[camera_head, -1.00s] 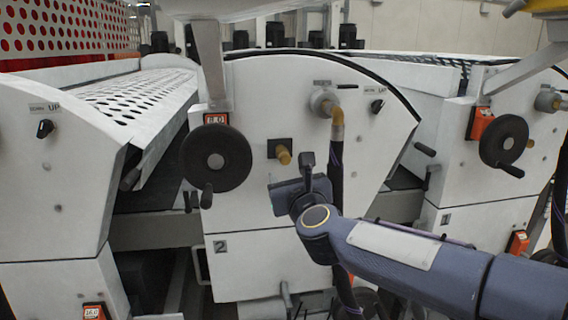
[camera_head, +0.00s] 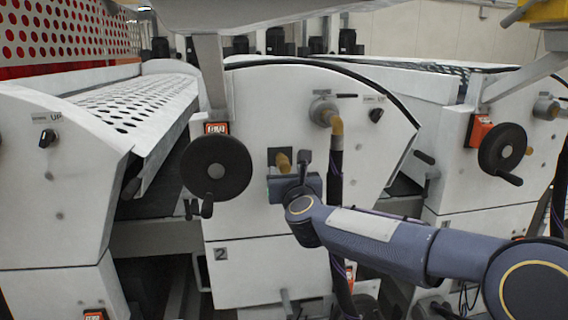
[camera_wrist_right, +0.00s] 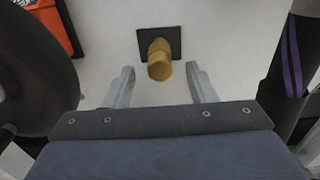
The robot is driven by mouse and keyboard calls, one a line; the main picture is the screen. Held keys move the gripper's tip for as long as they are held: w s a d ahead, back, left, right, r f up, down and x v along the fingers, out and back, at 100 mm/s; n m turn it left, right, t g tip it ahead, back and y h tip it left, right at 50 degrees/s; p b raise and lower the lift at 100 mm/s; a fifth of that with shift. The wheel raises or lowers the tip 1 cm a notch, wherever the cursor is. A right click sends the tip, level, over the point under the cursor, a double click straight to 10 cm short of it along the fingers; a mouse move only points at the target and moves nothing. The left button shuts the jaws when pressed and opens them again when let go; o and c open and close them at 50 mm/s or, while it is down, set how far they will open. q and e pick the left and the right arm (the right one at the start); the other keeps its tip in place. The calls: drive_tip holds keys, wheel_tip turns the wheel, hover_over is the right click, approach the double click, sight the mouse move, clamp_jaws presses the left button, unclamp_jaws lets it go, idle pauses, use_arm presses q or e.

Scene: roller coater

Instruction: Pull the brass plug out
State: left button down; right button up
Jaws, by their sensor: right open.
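The brass plug (camera_head: 284,162) sticks out of a dark square plate on the white machine panel marked 2. It also shows in the right wrist view (camera_wrist_right: 159,60), still seated in its plate (camera_wrist_right: 172,38). My right gripper (camera_wrist_right: 161,84) is open, with one finger on each side of the line to the plug. The plug's outer end lies just ahead of and between the fingertips, apart from both. In the head view my right gripper (camera_head: 290,184) is just below the plug, its fingers mostly hidden. My left gripper is not in view.
A black handwheel (camera_head: 216,167) stands left of the plug and looms close in the right wrist view (camera_wrist_right: 35,85).

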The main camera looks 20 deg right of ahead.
sight(286, 169)
drive_tip(key=shift+x, duration=1.65)
drive_tip(key=shift+f+b, duration=0.1)
drive_tip(key=shift+b, duration=0.55)
clamp_jaws()
drive_tip(key=shift+s, duration=0.1)
drive_tip(key=shift+a, duration=0.1)
drive_tip(key=shift+s+a, duration=0.1)
drive_tip(key=shift+s, duration=0.4)
drive_tip(key=shift+b+v, duration=0.8)
drive_tip(key=shift+v, duration=1.65)
drive_tip(key=shift+s, duration=0.1)
